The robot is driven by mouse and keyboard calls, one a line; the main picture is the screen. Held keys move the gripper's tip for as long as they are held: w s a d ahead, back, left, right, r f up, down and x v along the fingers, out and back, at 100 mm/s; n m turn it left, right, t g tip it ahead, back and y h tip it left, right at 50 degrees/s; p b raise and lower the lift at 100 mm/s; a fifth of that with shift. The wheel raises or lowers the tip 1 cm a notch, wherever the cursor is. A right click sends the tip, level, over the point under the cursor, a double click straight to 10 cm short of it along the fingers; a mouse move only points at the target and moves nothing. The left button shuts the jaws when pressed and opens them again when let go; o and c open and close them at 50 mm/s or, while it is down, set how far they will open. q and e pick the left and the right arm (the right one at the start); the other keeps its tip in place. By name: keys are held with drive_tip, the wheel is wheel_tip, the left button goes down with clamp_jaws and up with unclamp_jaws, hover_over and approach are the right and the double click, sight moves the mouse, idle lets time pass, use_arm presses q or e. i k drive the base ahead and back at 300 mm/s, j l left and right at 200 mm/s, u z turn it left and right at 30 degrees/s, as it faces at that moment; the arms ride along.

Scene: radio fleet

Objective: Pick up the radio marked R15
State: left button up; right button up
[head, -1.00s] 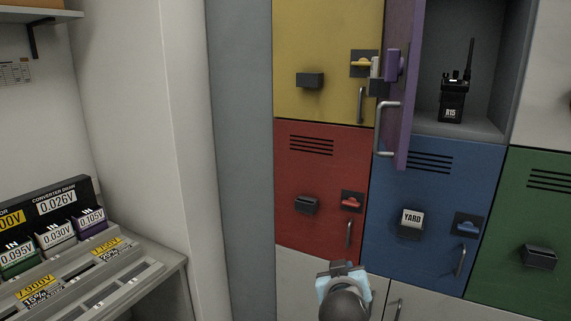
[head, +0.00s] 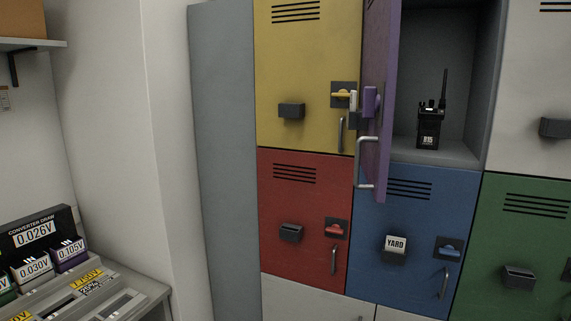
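The radio marked R15 (head: 429,127) is black with a tall antenna. It stands upright on the floor of an open locker compartment (head: 455,155), with its white label facing out. The purple door (head: 376,130) of that compartment stands swung open on its left side, seen nearly edge-on. Neither of my grippers is in the head view now.
A yellow locker (head: 305,60) is left of the open compartment. Below are a red locker (head: 290,205), a blue locker (head: 405,215) with a YARD tag (head: 396,244), and a green locker (head: 530,230). A console with meters (head: 120,292) stands at lower left.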

sight(429, 131)
drive_tip(key=i+j+z, duration=0.15)
drive_tip(key=j+z, duration=0.3)
drive_tip(key=i+j+z, duration=0.15)
drive_tip(key=j+z, duration=0.15)
drive_tip(key=z, duration=0.15)
